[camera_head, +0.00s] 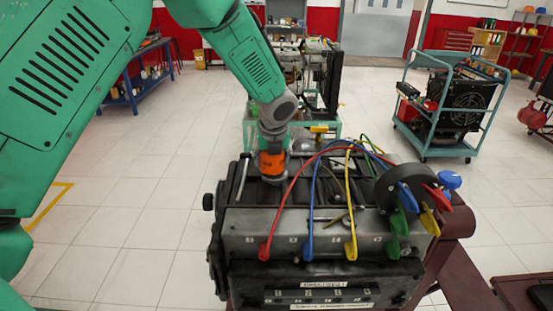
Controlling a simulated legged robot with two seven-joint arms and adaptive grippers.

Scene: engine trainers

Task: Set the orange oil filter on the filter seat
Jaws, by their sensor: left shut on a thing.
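The orange oil filter (271,164) is at the far left part of the engine's top. My left gripper (272,148) comes down on it from above and is shut on it. The filter looks upright. Its lower end is at the level of the engine top, but I cannot tell whether it touches anything beneath. The filter seat cannot be made out; the filter and gripper may hide it. The engine (300,228) stands in front of me. My right gripper is not in view.
Red, blue, yellow and green cables (350,190) arch over the engine just right of the filter. A dark round part with coloured levers (405,197) sits at the engine's right. A teal cart (457,145) stands behind right. Floor on the left is clear.

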